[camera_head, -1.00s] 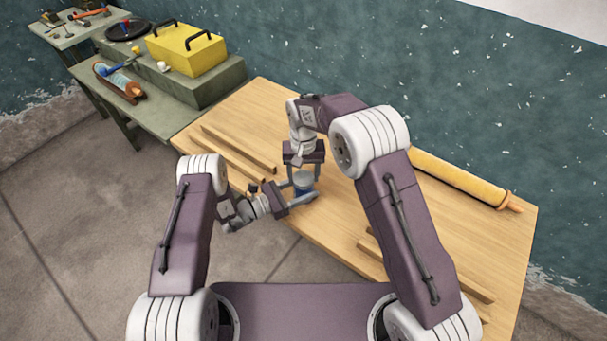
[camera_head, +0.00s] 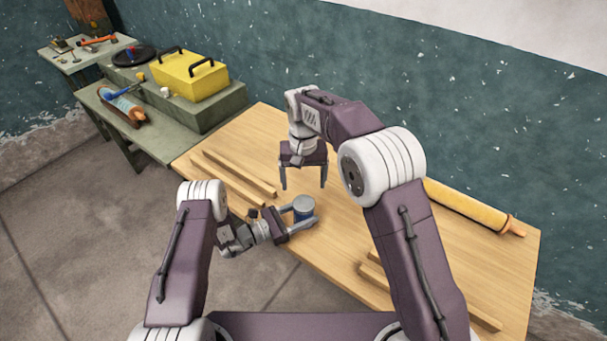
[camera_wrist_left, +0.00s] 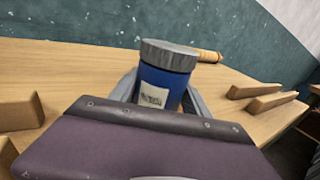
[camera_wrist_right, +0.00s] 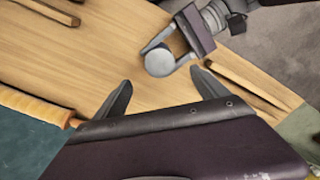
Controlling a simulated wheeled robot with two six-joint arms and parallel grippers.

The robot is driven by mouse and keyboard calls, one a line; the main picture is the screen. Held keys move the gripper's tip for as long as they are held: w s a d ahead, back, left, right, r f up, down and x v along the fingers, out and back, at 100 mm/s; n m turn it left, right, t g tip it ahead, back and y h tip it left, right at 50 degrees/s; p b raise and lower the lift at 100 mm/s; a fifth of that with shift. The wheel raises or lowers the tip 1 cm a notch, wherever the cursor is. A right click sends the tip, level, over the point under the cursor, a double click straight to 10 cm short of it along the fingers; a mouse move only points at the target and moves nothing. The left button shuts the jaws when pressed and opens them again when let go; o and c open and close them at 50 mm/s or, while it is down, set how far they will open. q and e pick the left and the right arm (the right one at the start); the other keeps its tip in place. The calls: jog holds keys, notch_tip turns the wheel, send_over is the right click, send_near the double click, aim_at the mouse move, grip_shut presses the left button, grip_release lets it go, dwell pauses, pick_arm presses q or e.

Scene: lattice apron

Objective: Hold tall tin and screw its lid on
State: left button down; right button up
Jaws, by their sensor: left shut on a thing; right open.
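The tall tin (camera_head: 303,214) is blue with a pale label and stands upright on the wooden table. Its grey lid (camera_head: 303,203) sits on top; in the left wrist view the lid (camera_wrist_left: 169,54) looks level on the tin (camera_wrist_left: 162,87). My left gripper (camera_head: 308,218) is shut on the tin's body from the side. My right gripper (camera_head: 304,186) is open and empty, above and apart from the lid. In the right wrist view the round lid top (camera_wrist_right: 159,62) shows beyond my right fingers and hides the tin's body.
Wooden strips (camera_head: 235,173) lie at the table's left, and more strips (camera_head: 430,290) lie at its right front. A yellow roll (camera_head: 470,208) lies along the back edge by the wall. A side bench holds a yellow toolbox (camera_head: 188,75). Bare tabletop surrounds the tin.

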jog(key=shift+r, duration=1.6)
pick_arm(q)
jog(key=shift+c, duration=2.2)
grip_release()
jog(key=b+v, duration=0.1)
jog(key=v, duration=0.8)
pick_arm(e)
jog(key=shift+f, duration=0.7)
